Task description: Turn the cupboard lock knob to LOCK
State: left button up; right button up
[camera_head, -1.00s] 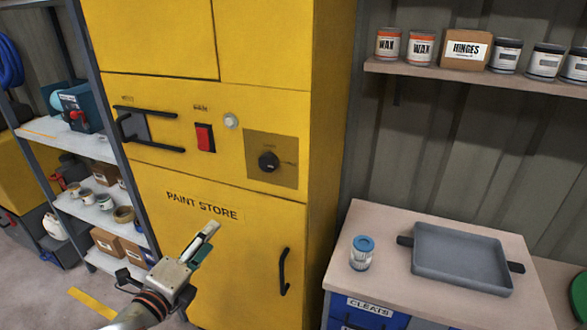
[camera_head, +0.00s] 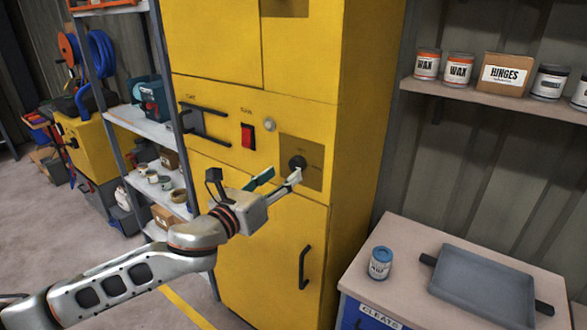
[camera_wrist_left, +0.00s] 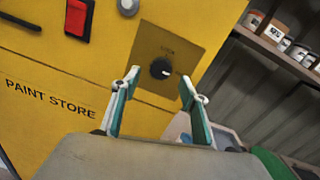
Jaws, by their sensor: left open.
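The lock knob (camera_head: 297,162) is a round black knob on a dull square plate on the yellow cupboard (camera_head: 280,235). In the left wrist view the knob (camera_wrist_left: 160,68) shows a pale mark on its right side, with small lettering above it that seems to read LOCK. My left gripper (camera_head: 280,180) is open and empty, just below and in front of the knob. In the left wrist view its fingers (camera_wrist_left: 158,92) stand apart, with the knob beyond and slightly above the gap between their tips. My right gripper is not in view.
A bench with a grey tray (camera_head: 480,285) and a blue-lidded jar (camera_head: 380,263) stands right. A shelf rack (camera_head: 140,125) stands left.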

aim_at(295, 166)
pick_arm(q)
jog(key=x, duration=0.5)
jog(key=shift+s, duration=0.1)
jog(key=c, duration=1.1)
